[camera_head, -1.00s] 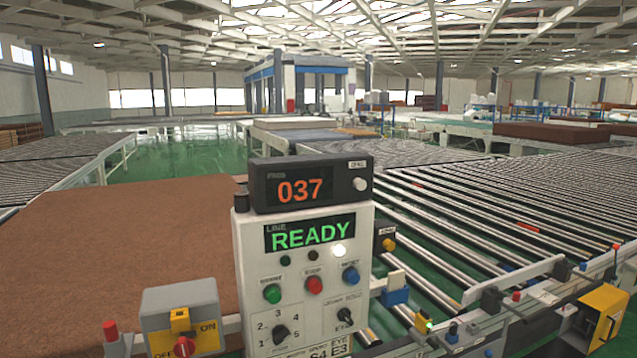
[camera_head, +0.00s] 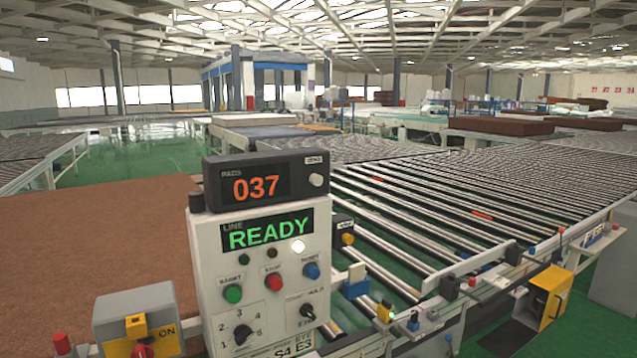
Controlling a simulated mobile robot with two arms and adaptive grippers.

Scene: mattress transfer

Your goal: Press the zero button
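The counter box (camera_head: 232,193) is dark, marked PADS, and shows 037 in orange digits. It sits on top of a light grey control panel (camera_head: 210,262). A round white button (camera_head: 316,180) is on the right of the counter's face, under a small white label (camera_head: 314,160) too small to read surely. The panel's screen (camera_head: 268,233) reads LINE READY in green. Below it are a green button (camera_head: 233,293), a red button (camera_head: 273,282), a blue button (camera_head: 311,270) and two black selector knobs. Neither gripper is in view.
A brown mattress pad (camera_head: 90,235) lies behind and left of the panel. A grey switch box (camera_head: 125,305) stands at the lower left. A roller conveyor (camera_head: 450,215) stretches to the right, with a yellow box (camera_head: 553,290) at its near side. No arm shows before the panel.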

